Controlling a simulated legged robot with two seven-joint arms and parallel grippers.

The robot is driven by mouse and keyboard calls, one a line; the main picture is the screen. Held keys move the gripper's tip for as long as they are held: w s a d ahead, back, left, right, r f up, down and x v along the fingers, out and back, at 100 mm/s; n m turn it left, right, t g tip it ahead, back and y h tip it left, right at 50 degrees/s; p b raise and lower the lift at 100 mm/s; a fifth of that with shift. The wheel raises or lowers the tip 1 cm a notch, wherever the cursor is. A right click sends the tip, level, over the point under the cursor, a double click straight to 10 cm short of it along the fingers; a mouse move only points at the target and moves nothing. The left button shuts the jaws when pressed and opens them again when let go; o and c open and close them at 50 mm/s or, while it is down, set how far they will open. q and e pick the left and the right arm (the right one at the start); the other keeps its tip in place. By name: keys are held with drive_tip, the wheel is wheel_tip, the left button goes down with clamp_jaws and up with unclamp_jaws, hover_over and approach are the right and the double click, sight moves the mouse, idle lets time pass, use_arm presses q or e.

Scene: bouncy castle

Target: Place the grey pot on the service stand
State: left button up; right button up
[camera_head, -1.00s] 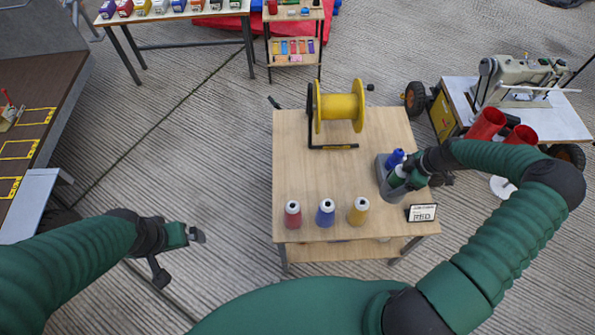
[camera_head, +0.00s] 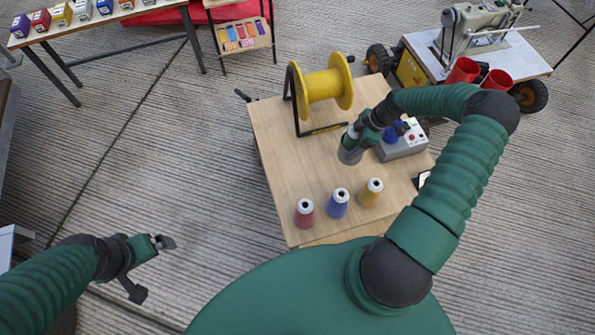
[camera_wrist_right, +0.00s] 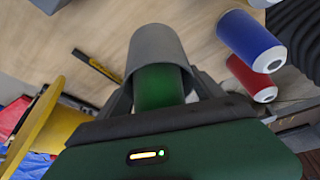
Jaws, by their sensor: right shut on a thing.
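The grey pot (camera_head: 349,150) is in my right gripper (camera_head: 357,138), over the wooden table (camera_head: 290,160), left of a grey box. In the right wrist view the pot (camera_wrist_right: 157,45) is a plain grey cylinder between my two right fingers, with a green part showing at its near end. I cannot tell whether its far end touches the table. My left gripper (camera_head: 165,243) is empty over the floor at left; its jaw gap is unclear. No label marks the service stand; the wooden table may be it.
A yellow spool (camera_head: 322,88) on a black frame stands at the table's back. Red (camera_head: 305,213), blue (camera_head: 338,204) and yellow (camera_head: 371,193) thread cones stand in front. The grey box (camera_head: 403,142) has buttons. A sewing machine cart (camera_head: 470,50) is behind right. Bare tabletop lies left of the pot.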

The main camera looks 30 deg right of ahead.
drive_tip(key=f+b, duration=0.1)
drive_tip(key=f, duration=0.1)
drive_tip(key=f+b, duration=0.1)
drive_tip(key=shift+d+f+b, duration=0.25)
drive_tip(key=shift+f+b, duration=0.05)
drive_tip(key=shift+f, duration=0.1)
drive_tip(key=shift+w+a+f, duration=0.1)
drive_tip(key=shift+w, duration=0.05)
drive_tip(key=w+a+f+p, duration=0.1)
drive_tip(key=a, duration=0.4)
drive_tip(key=w+a+f+p, duration=0.1)
drive_tip(key=a, duration=0.4)
drive_tip(key=w+a+f+p, duration=0.1)
drive_tip(key=a+f, duration=0.1)
drive_tip(key=a, duration=0.4)
drive_tip(key=shift+w, duration=0.35)
drive_tip(key=shift+d+f, duration=0.15)
drive_tip(key=shift+f, duration=0.2)
use_arm(q)
drive_tip(key=shift+d+f, duration=0.1)
drive_tip(key=shift+f, duration=0.15)
use_arm(e)
drive_tip(key=o, duration=2)
drive_tip(key=shift+o, duration=0.2)
